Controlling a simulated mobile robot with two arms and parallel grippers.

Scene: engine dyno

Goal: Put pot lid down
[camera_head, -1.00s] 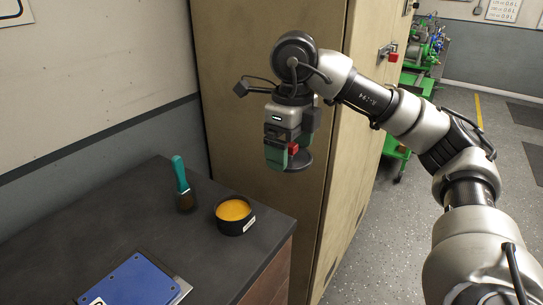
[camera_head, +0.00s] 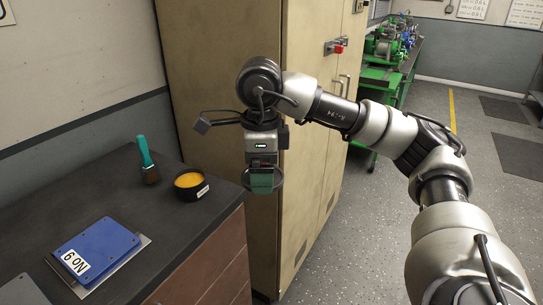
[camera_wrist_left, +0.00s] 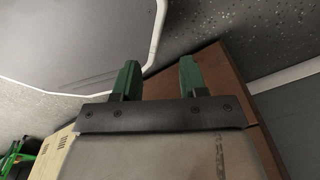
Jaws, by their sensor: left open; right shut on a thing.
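The dark round pot lid (camera_head: 279,179) is in my right gripper (camera_head: 262,178), in the head view. The green fingers are shut on it and cover much of it; a bit of red shows between them. The lid hangs in the air in front of the tan cabinet, right of the black pot (camera_head: 191,186) with orange contents, apart from it. The pot stands open on the dark counter (camera_head: 185,225). In the left wrist view my left gripper (camera_wrist_left: 158,80) has its two green fingers apart, with nothing between them.
The tan cabinet (camera_head: 215,70) rises behind. Counter between binder and pot is bare. Grey floor (camera_head: 350,220) is open at right.

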